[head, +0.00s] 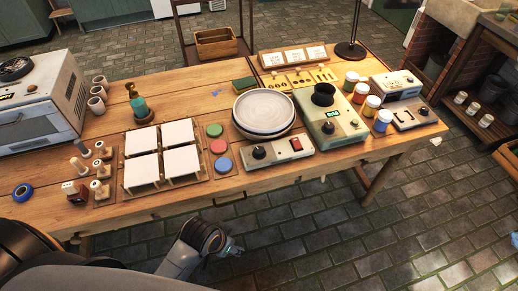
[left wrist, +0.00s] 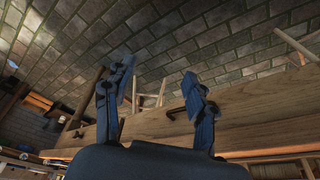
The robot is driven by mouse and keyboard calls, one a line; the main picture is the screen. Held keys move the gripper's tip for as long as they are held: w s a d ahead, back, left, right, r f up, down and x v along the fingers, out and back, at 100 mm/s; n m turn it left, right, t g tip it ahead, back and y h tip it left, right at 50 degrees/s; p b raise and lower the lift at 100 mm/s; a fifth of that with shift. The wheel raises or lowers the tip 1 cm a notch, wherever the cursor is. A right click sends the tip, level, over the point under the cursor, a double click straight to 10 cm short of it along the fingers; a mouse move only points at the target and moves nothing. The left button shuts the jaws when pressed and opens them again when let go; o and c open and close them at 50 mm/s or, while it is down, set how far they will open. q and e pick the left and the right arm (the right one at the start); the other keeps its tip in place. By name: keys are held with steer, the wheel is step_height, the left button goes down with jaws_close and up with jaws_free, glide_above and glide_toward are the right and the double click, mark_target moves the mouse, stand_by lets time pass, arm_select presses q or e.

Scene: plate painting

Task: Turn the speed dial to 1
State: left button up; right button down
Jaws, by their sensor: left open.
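A round turntable (head: 264,111) stands on the wooden table with a pale plate shape on top. Its light control box has a black dial (head: 259,152) at the left and a red switch (head: 296,143) at the right. The dial's setting is too small to read. My left gripper (head: 234,250) is low in front of the table's front edge, well below and apart from the dial. In the left wrist view my left gripper (left wrist: 159,85) is open and empty, with the table's wooden edge beyond it. My right gripper is not in view.
Right of the turntable are a green device with a display (head: 334,118), several paint jars (head: 362,92) and another dial box (head: 405,117). Left are coloured discs (head: 219,147), white tiles (head: 142,171) and stamps (head: 101,170). Open floor (head: 330,235) lies before the table.

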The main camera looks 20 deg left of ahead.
arm_select(q)
steer(key=w+d+r+m+g+h, duration=0.2)
steer(key=w+d+r+m, duration=0.9)
steer(key=w+m, duration=0.15)
step_height(320, 180, up, 13)
steer(key=m+g+y, duration=0.1)
steer(key=m+y, duration=0.2)
steer(key=m, duration=0.2)
glide_above(258, 149)
step_height(258, 149, down, 14)
steer(key=shift+s+r+p, duration=0.1)
steer(key=shift+r+p, duration=0.05)
steer(key=shift+p, duration=0.25)
steer(key=c, duration=1.1)
steer(key=shift+c, duration=0.2)
